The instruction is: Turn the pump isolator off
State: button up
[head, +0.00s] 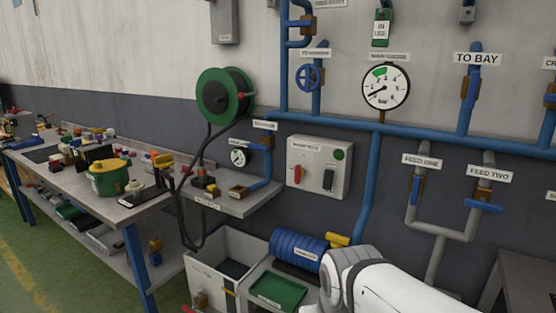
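A pale switch box (314,197) hangs on the wall right of centre in the head view. It carries a red handle (297,174) on the left, a black handle (328,180) on the right and a round green disc (339,154) at the upper right. Both handles look roughly upright. The label (306,148) on the box is too small to read, so I cannot tell for certain that it is the pump isolator. A white link of my arm shows at the bottom right, below the box. My gripper is out of view.
Blue pipes (420,131) run along the wall, with a pressure gauge (385,87) above. A small shelf (237,206) juts out left of the box. A cluttered workbench (127,213) stands left.

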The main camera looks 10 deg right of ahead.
aim_at(300, 172)
jog(key=z, duration=0.15)
jog(key=i, duration=0.75)
jog(key=z, duration=0.4)
jog(key=k, duration=0.85)
jog(key=z, duration=0.2)
jog(key=i, duration=0.85)
jog(key=u, duration=0.05)
